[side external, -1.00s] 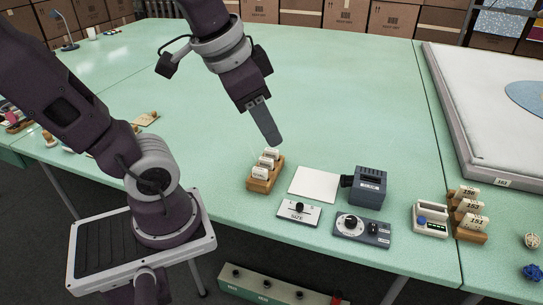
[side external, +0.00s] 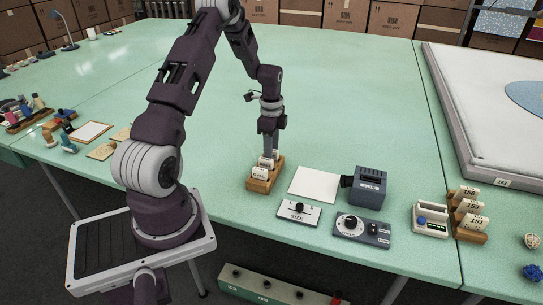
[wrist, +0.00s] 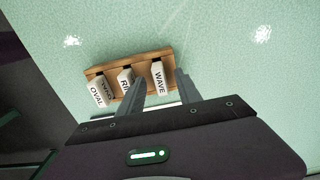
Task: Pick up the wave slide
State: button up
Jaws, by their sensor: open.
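The wave slide (wrist: 158,79) is a white tab with black "WAVE" lettering. It stands at the right end of a small wooden rack (wrist: 126,71), beside a slide starting "RI" (wrist: 124,79) and one marked "OVAL" (wrist: 97,92). My gripper (wrist: 160,76) is open, one finger on each side of the wave slide in the wrist view. Its left finger lies between the wave and "RI" slides and partly covers the latter. In the side view my gripper (side external: 269,146) points down at the far end of the rack (side external: 262,186). I cannot tell whether the fingers touch the slide.
Right of the rack lie a white sheet (side external: 314,183) and a dark grey device (side external: 369,187). A slider panel (side external: 299,211) and a dial panel (side external: 361,229) sit near the front edge. The green table (side external: 330,90) is clear behind the rack.

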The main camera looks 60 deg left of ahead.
jog(key=shift+f, duration=0.7)
jog(key=shift+c, duration=0.4)
grip_shut()
jog(key=shift+r, duration=0.1)
